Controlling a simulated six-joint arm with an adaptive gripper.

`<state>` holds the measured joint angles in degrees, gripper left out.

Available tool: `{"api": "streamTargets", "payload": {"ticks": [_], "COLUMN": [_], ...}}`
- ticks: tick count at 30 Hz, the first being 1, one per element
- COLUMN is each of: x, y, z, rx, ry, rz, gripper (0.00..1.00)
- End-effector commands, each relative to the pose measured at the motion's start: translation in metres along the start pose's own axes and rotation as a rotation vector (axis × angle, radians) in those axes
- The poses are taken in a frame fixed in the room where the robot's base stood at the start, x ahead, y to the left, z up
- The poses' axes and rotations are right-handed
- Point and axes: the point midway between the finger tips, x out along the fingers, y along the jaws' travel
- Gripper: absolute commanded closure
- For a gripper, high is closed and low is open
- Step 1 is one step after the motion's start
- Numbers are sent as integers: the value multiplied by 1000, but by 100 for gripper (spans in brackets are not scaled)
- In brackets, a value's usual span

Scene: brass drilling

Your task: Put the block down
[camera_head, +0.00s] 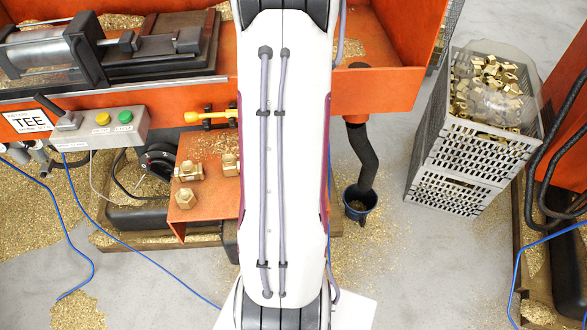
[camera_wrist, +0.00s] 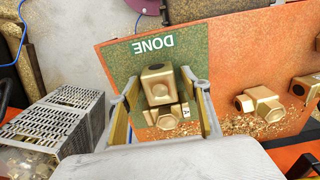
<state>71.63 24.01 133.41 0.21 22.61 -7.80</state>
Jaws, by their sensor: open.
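In the wrist view a brass block (camera_wrist: 157,84) is on the green DONE area (camera_wrist: 125,62) of the orange shelf. My gripper (camera_wrist: 160,78) is open, with one finger on each side of this block. A second brass piece (camera_wrist: 164,117) shows just below it in the picture, between the fingers; whether the two touch, I cannot tell. In the head view my white arm hides the gripper and the DONE area.
More brass blocks (camera_wrist: 262,103) lie to the right on the orange shelf (camera_head: 196,207) among shavings. A grey crate (camera_head: 425,150) with brass parts stands at the right. A dark bucket (camera_head: 360,204) and hose are below the machine. A button box (camera_head: 100,129) is at the left.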

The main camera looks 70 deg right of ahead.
Motion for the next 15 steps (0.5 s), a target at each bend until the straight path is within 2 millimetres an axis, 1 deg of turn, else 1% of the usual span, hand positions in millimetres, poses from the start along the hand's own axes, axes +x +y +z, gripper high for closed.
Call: {"api": "streamTargets", "payload": {"ticks": [8,15], "x": [-13,-36], "y": [0,0], "z": [-1,-1], "rx": [0,0], "ry": [3,4], "rz": [0,1], "gripper": [53,53]}}
